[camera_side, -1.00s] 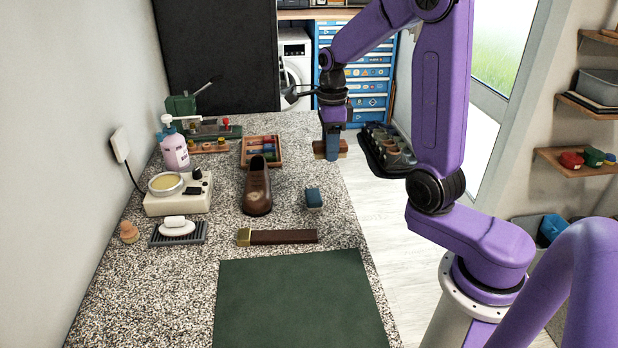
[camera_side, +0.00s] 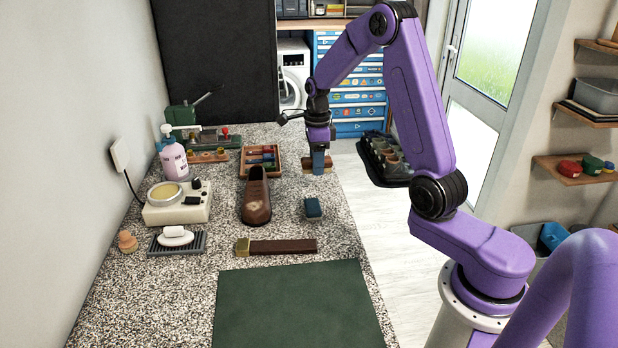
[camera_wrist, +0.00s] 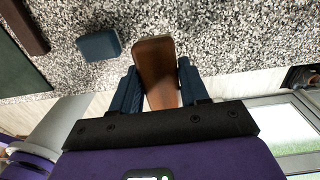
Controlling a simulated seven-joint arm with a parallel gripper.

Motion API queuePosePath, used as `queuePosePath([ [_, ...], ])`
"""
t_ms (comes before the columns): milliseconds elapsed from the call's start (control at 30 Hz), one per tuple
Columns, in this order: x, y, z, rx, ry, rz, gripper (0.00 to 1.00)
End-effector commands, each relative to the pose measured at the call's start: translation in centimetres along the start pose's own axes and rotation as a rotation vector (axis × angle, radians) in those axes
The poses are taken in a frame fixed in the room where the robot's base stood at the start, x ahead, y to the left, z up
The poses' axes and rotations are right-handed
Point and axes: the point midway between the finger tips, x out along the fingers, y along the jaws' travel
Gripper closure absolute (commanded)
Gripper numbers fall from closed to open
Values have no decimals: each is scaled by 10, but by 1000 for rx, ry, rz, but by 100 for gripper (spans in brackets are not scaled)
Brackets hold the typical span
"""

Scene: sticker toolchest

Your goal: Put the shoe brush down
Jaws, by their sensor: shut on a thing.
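The shoe brush has a brown wooden back (camera_wrist: 155,62) and lies between the two blue fingers of my gripper (camera_wrist: 158,85) in the wrist view. In the side view my gripper (camera_side: 318,163) points down near the right edge of the speckled counter (camera_side: 215,290), and brown ends of the brush (camera_side: 327,168) show beside the fingers. The gripper is shut on the brush. The brush is at or just above the counter; I cannot tell whether it touches. Its underside is mostly hidden.
A blue block (camera_side: 313,207) lies nearer the camera than the brush. A brown shoe (camera_side: 256,198) and a tray of coloured pieces (camera_side: 262,160) stand to the left. The counter's right edge is close.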

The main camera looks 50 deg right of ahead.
Motion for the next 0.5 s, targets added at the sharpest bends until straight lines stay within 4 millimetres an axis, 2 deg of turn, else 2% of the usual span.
queuePosePath([
  [200, 26, -20, 11, 0, 0, 1, 84],
  [500, 39, -30, 16, 0, 0, -1, 84],
])
